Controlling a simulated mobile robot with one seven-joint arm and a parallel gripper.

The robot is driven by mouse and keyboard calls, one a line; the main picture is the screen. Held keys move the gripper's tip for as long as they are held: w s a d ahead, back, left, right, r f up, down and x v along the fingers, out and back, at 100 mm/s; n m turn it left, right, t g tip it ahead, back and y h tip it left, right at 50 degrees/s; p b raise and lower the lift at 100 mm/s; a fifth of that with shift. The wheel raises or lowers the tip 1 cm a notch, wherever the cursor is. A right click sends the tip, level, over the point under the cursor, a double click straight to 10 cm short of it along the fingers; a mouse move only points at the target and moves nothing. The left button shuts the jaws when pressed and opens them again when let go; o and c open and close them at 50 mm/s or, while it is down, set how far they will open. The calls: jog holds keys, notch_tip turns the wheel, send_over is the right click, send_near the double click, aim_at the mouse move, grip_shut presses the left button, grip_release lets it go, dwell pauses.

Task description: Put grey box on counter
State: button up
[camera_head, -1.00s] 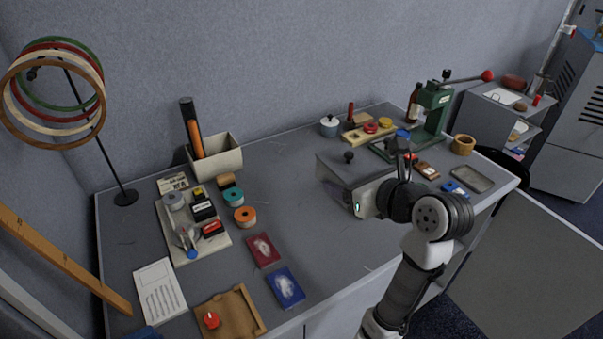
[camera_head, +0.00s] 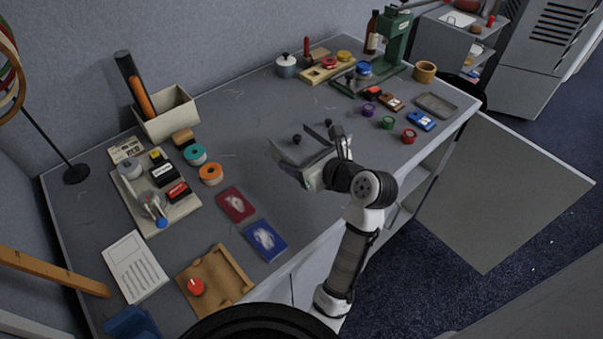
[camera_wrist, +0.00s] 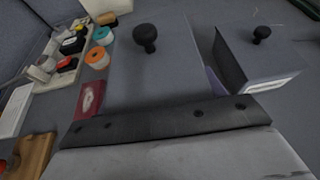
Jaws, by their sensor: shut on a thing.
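The grey box (camera_head: 289,157) shows in the head view as angled grey panels with two black knobs, at my gripper above the front part of the grey table. My gripper (camera_head: 318,160) is shut on the grey box. In the wrist view a grey panel of it (camera_wrist: 170,75) with a black knob lies just beyond the dark bar of my gripper. A second grey panel (camera_wrist: 262,58) with a knob, a dark side and a white strip stands to the right. I cannot tell how the two panels join. The finger contact is hidden. The counter (camera_head: 270,110) is the grey tabletop.
Purple, green and red (camera_head: 409,136) rolls lie right of my gripper. A red card (camera_head: 236,204) and a blue card (camera_head: 265,240) lie left. A green press (camera_head: 398,40) stands at the back right. The middle tabletop behind my gripper is clear.

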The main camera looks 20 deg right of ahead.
jog(key=shift+f, duration=2.95)
jog(key=o, duration=1.9)
jog(key=shift+f, duration=0.1)
jog(key=v, duration=1.2)
jog(key=shift+b, duration=0.3)
